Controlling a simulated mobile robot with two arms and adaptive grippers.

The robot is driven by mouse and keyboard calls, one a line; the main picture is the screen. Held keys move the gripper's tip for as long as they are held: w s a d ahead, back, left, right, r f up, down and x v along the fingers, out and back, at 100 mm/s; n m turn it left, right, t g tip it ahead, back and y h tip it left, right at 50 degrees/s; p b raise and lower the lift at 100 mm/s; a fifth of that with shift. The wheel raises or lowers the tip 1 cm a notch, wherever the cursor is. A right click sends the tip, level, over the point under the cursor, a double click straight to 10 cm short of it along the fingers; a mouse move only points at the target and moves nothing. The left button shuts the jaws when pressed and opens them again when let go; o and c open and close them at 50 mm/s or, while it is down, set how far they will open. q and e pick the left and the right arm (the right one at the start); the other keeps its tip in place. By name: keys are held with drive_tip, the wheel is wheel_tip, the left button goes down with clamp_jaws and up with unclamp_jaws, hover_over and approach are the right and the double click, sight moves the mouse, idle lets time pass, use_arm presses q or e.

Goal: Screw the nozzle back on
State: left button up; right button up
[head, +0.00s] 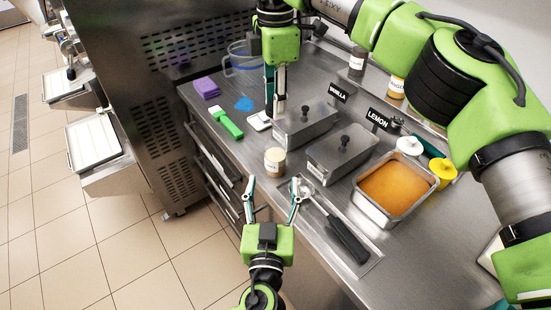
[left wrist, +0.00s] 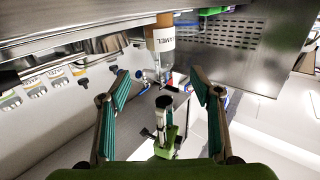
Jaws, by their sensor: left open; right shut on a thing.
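My left gripper (head: 272,190) is open and empty in the head view, low in front of the counter's edge. Its two fingers stand wide apart in the left wrist view (left wrist: 158,95). A small labelled jar (head: 275,161) stands just beyond its fingertips. The jar also shows in the left wrist view (left wrist: 161,38), upside down in the picture. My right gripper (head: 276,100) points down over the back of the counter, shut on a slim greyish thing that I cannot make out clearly. I cannot pick out a nozzle for certain; it may be what the right gripper holds.
Two lidded pans (head: 303,126) (head: 342,153) and an open pan of orange mix (head: 397,188) fill the right. A dark-handled tool (head: 347,240) lies near the front edge. A green brush (head: 226,122), purple cloth (head: 206,88) and clear jug (head: 241,61) are at left.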

use_arm(q)
drive_tip(key=w, duration=1.2)
drive_tip(key=shift+d, duration=0.3)
drive_tip(key=shift+c, duration=0.3)
clamp_jaws()
use_arm(e)
hover_over(275, 136)
drive_tip(key=shift+f, duration=2.5)
drive_tip(key=shift+f, duration=0.85)
use_arm(q)
drive_tip(key=shift+f, duration=0.1)
use_arm(e)
drive_tip(key=shift+f, duration=0.6)
